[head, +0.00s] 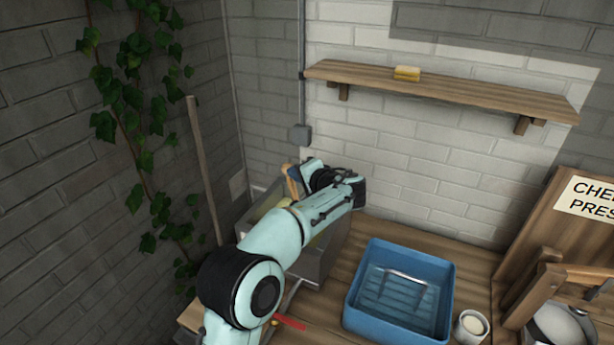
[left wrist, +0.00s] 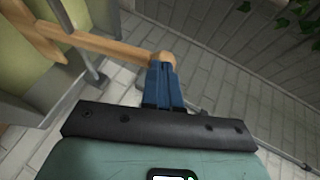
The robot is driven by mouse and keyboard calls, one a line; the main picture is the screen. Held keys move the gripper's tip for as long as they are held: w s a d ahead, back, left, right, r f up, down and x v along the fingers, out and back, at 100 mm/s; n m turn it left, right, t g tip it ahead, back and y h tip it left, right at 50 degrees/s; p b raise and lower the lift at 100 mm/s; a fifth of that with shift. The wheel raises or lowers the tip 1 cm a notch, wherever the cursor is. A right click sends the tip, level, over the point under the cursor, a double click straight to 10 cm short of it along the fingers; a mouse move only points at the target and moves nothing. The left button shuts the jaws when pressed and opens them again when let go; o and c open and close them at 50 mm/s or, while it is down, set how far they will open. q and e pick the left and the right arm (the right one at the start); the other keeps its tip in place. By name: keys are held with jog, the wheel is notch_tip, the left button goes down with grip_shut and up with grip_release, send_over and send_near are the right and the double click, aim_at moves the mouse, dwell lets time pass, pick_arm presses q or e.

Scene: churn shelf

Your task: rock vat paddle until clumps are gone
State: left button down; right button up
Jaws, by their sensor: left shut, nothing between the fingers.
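The metal vat (head: 322,262) stands in the corner, partly covered by my left arm. It holds something pale yellow-green (left wrist: 22,50), which shows at the left of the left wrist view; clumps cannot be made out. The wooden paddle (head: 290,186) rises from the vat, and its handle (left wrist: 118,47) runs across the top left of the left wrist view. My left gripper (head: 294,172) is at the handle's end. Its blue fingers (left wrist: 163,80) are together with nothing between them, close against the handle's rounded end; whether they touch is unclear. My right gripper is out of view.
A blue tub (head: 400,335) stands on the wooden bench right of the vat, with a white cup (head: 470,326) beside it. A wooden press (head: 545,215) is far right. A shelf (head: 450,92) holds a yellow block (head: 407,73). A pole (head: 204,165) leans at the left wall.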

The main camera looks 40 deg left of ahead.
pick_arm(q)
jog(key=shift+s+a+h, duration=0.2)
jog(key=shift+a+h, duration=0.1)
jog(key=shift+a, duration=0.45)
jog(key=shift+s+a+h, duration=0.2)
jog(key=shift+a+h, duration=0.1)
jog(key=shift+a, duration=0.45)
